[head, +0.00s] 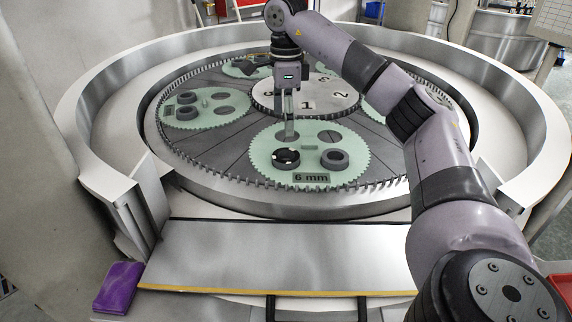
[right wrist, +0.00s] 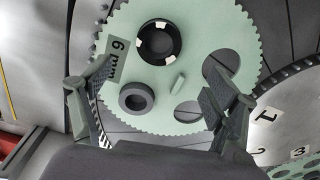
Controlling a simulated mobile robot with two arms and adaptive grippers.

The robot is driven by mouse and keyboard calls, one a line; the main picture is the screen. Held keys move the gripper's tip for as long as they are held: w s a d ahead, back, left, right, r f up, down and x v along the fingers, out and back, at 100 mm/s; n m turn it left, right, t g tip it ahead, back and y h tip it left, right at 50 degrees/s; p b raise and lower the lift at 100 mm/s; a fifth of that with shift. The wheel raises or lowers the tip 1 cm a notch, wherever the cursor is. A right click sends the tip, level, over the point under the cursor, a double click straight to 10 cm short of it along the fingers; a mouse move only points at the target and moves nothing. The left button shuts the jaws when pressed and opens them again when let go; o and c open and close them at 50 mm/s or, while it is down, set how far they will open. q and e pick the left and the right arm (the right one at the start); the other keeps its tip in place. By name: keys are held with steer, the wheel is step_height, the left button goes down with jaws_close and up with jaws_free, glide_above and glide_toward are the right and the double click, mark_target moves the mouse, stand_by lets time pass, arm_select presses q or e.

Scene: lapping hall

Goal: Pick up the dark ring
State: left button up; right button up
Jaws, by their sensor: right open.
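The dark ring (head: 286,165) lies flat on the front green toothed disc, left of a grey ring (head: 335,166). In the right wrist view the dark ring (right wrist: 178,50) is black with white marks on its rim, and the grey ring (right wrist: 136,111) is smaller and plain. My right gripper (head: 289,136) is just above and behind the dark ring in the head view. My left gripper is not in view.
Other green discs with rings (head: 186,112) sit around the numbered hub (head: 270,98). A raised metal wall (head: 85,135) encloses the plate. A purple block (head: 118,287) lies front left.

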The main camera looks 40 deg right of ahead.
steer(key=p, duration=0.1)
glide_above(286, 152)
steer(key=s+a, duration=0.1)
steer(key=f, duration=0.4)
steer(key=shift+s+a+f, duration=0.1)
steer(key=shift+s+f, duration=0.1)
steer(key=shift+f, duration=0.1)
step_height(286, 152, down, 5)
steer(key=p, duration=0.2)
steer(key=shift+p, duration=0.3)
steer(key=shift+f, duration=0.25)
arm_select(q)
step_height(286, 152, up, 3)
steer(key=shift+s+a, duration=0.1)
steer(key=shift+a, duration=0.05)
arm_select(e)
steer(key=shift+c, duration=0.3)
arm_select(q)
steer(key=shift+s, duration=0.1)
arm_select(e)
steer(key=c, duration=1.3)
steer(key=shift+r, duration=0.1)
